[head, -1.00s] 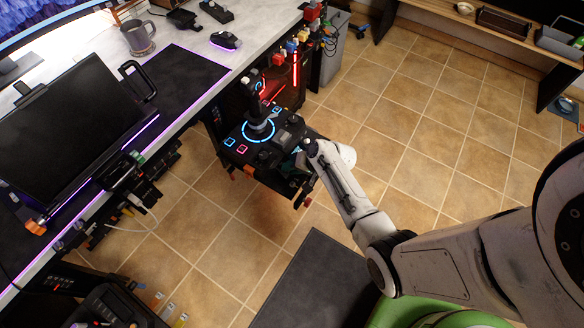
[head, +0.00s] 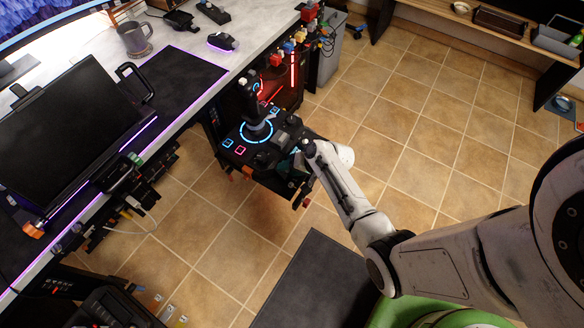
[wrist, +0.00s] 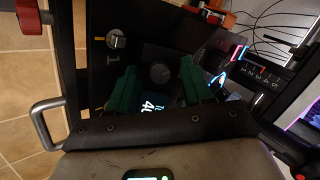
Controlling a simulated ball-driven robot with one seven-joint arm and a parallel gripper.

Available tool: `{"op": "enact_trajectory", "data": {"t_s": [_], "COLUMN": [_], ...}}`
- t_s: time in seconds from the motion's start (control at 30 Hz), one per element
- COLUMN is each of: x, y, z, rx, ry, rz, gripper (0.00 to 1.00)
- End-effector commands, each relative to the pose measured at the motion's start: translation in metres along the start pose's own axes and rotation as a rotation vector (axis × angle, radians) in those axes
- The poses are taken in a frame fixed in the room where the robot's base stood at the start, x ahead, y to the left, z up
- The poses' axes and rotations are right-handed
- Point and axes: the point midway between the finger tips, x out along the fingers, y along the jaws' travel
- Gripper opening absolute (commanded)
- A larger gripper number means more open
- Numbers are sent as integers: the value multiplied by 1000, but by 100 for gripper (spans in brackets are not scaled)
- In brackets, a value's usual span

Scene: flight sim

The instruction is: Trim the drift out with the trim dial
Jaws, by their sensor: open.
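A dark round knob (wrist: 160,73), which looks like the trim dial, sits on a black panel in the wrist view. My gripper (wrist: 158,67) is open, with one green finger on each side of the knob. I cannot tell whether the fingers touch it. A small lit display (wrist: 153,104), partly hidden, shows below the knob. In the head view, my gripper's fingers are mostly hidden by my wrist, at the near right side of the black joystick console (head: 258,140). The dial cannot be made out there.
A lighter knob (wrist: 116,40) is on the same panel, upper left. A metal handle (wrist: 45,125) lies left of the panel. The joystick (head: 250,97) stands upright on the console. The desk (head: 190,62) is on the left. The tiled floor (head: 430,130) at right is clear.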

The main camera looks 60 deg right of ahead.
Motion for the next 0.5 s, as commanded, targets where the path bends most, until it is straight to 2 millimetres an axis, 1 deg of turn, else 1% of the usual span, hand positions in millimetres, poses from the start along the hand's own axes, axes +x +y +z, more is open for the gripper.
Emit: {"op": "enact_trajectory", "data": {"t_s": [0.17, 0.5], "x": [-14, -77], "y": [-1, -1], "z": [-1, 0], "rx": [1, 0], "ry": [3, 2], "rz": [-1, 0], "gripper": [50, 50]}}
